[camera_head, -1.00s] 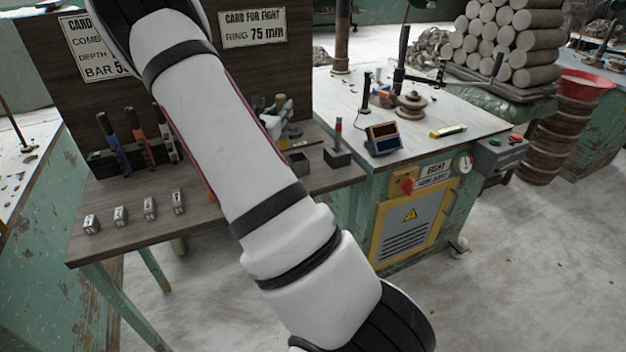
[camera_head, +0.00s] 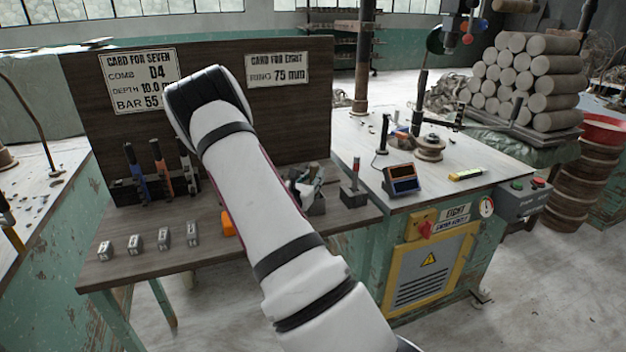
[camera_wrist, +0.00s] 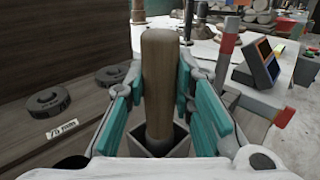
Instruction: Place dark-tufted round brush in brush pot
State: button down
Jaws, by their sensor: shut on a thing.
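In the wrist view my gripper (camera_wrist: 160,100), with teal finger pads, is shut on a round wooden handle (camera_wrist: 160,75), apparently the brush. The handle stands nearly upright, its lower end over or inside the square opening of a grey pot (camera_wrist: 176,150). I cannot tell how deep it sits, and no dark tuft shows. In the head view my gripper (camera_head: 304,178) is partly behind my arm, just above the dark grey pot (camera_head: 316,206) on the wooden bench.
A small block with a red-tipped post (camera_head: 354,190) stands right of the pot; its red part (camera_wrist: 229,42) is close to my gripper. Two dark rings (camera_wrist: 48,102) lie left. A rack of tools (camera_head: 128,194) and several small metal blocks (camera_head: 163,236) occupy the bench's left side.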

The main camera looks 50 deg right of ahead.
jog(key=shift+f, duration=0.15)
jog(key=c, duration=1.4)
grip_release()
jog(key=shift+o, duration=0.2)
